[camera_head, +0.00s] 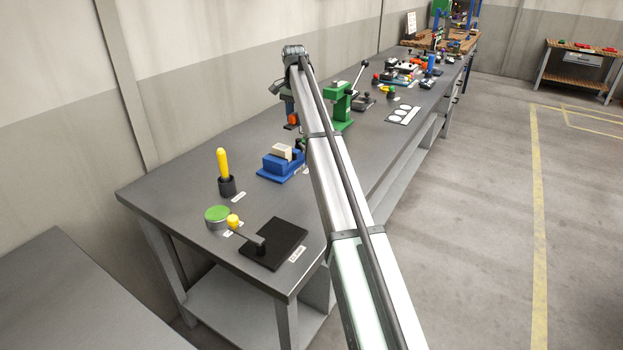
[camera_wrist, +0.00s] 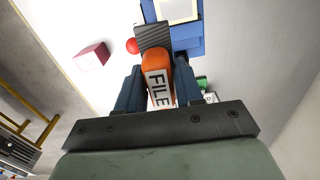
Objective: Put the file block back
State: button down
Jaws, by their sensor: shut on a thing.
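My gripper (camera_wrist: 158,80) is shut on the file block (camera_wrist: 155,68). The block has an orange body with a white label reading FILE (camera_wrist: 160,88), and a dark hatched plate (camera_wrist: 152,36) at its far end. In the head view the block (camera_head: 292,121) shows as a small orange patch under the end of my arm, above the bench, beyond the blue vise (camera_head: 278,166). The vise also shows at the top of the wrist view (camera_wrist: 187,45), with a pale block (camera_head: 282,151) in it. My fingers are hard to make out in the head view.
A green press (camera_head: 342,108) stands right of my gripper. A yellow-handled tool in a dark cup (camera_head: 227,186), a green-topped round tin (camera_head: 217,215) and a black plate (camera_head: 275,245) are at the near end. The wrist view shows a red ball (camera_wrist: 132,45) and pinkish-red box (camera_wrist: 92,56).

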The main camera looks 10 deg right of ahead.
jog(key=s+d+f, duration=0.2)
jog(key=s+f, duration=0.2)
jog(key=s, duration=0.5)
jog(key=s+d+f, duration=0.3)
jog(key=s+f, duration=0.1)
jog(key=s, duration=0.6)
jog(key=shift+w+a+f, duration=0.1)
jog(key=shift+a+f, duration=0.05)
jog(key=shift+f, duration=4.15)
jog(key=shift+f, duration=0.1)
jog(key=c, duration=0.7)
grip_release()
jog(key=shift+c, duration=0.2)
notch_tip(320, 180, up, 12)
